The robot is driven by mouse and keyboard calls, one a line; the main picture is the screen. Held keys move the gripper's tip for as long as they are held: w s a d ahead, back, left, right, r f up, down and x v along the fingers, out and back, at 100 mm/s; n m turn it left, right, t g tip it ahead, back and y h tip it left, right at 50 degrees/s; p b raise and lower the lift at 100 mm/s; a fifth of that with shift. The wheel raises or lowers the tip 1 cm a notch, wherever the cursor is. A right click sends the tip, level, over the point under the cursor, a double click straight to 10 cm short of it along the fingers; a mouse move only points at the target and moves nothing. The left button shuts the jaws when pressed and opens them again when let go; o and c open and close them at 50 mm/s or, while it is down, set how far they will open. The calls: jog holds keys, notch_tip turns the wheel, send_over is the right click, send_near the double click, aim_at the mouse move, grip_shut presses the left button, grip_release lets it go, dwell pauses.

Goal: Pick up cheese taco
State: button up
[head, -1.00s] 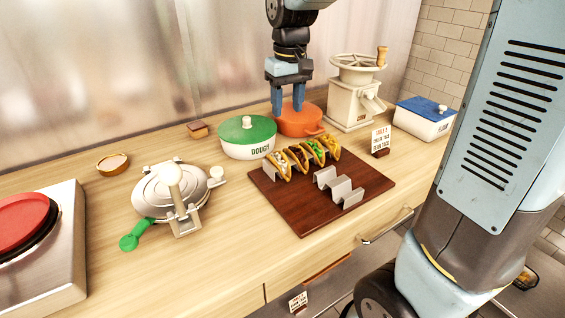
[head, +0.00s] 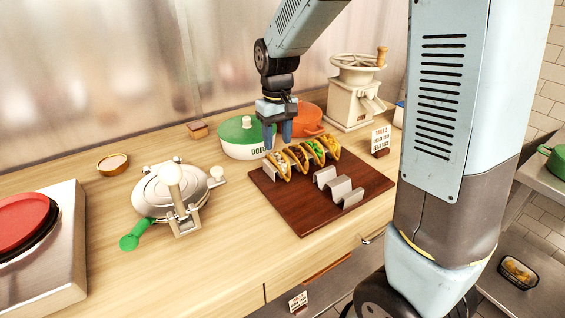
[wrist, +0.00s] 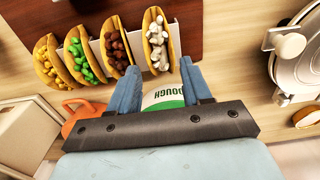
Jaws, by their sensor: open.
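Several filled tacos stand in a row in a metal rack on a dark wooden board (head: 300,215). The taco with white chunks (head: 277,167) is at the left end in the head view and at the right end in the wrist view (wrist: 157,42). The taco with yellow bits (wrist: 50,62) is at the other end. I cannot tell for sure which filling is cheese. My gripper (head: 278,140) is open and empty, pointing down just behind and above the white-filled taco. In the wrist view its fingers (wrist: 158,80) are apart, near that taco's end, with nothing between them.
An empty wavy rack (head: 340,188) is on the board's front part. A green-lidded dough pot (head: 236,138) and an orange pot (head: 308,118) stand close behind. A press (head: 172,190) is left, a grinder (head: 355,95) back right, and a small sign (head: 380,140) right.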

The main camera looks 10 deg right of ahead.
aim_at(278, 154)
jog(key=shift+w+f, duration=0.2)
jog(key=shift+f, duration=2.45)
jog(key=c, duration=0.8)
